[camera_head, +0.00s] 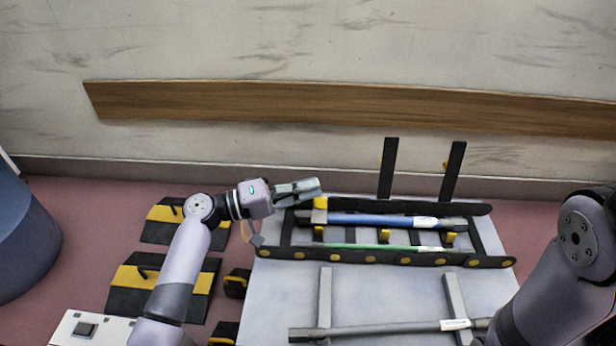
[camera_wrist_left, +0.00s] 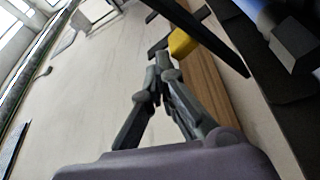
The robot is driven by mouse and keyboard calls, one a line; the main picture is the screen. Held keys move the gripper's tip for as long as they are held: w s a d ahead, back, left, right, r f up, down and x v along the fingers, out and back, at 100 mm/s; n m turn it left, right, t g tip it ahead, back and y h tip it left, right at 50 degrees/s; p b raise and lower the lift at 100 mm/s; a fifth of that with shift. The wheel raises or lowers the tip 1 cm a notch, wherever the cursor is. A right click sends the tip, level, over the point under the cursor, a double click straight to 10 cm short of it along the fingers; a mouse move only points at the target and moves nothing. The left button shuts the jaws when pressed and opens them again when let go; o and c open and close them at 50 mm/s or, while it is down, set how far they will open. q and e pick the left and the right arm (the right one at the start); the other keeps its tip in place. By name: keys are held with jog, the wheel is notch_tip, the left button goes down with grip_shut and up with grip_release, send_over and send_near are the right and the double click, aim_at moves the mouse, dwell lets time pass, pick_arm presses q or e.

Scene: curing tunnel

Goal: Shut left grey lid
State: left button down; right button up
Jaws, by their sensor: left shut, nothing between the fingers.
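Two dark upright bars stand up behind the black rack (camera_head: 440,260); the left bar (camera_head: 387,168) and the right bar (camera_head: 452,171) are the only parts here that look like raised lids. Both look dark grey to black. My left gripper (camera_head: 317,187) is shut and empty, above the rack's back left corner, to the left of the left bar and apart from it. In the left wrist view, its closed fingertips (camera_wrist_left: 160,62) are near a yellow block (camera_wrist_left: 182,42) and a dark bar (camera_wrist_left: 205,35). My right arm shows at the right edge; its gripper is not clearly visible.
The rack holds a blue rod (camera_head: 370,219) and a green rod (camera_head: 380,247). A grey rod (camera_head: 390,329) lies on two grey bars in front. Black-and-yellow blocks (camera_head: 150,290) sit at left. A wall with a wooden rail (camera_head: 300,101) stands behind.

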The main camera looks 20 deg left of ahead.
aim_at(318, 204)
pick_arm(q)
jog(key=shift+s+d+f+b, duration=0.2)
jog(key=shift+s+f+b, duration=0.5)
jog(key=shift+s+f, duration=0.4)
jog(key=shift+s+f+b, duration=0.2)
jog(key=shift+f+b, duration=0.25)
jog(key=shift+b, duration=0.1)
jog(key=shift+s+d+f+m+h+b, duration=0.1)
jog(key=shift+s+f+m+h+b, duration=0.2)
jog(key=shift+m+b, duration=0.35)
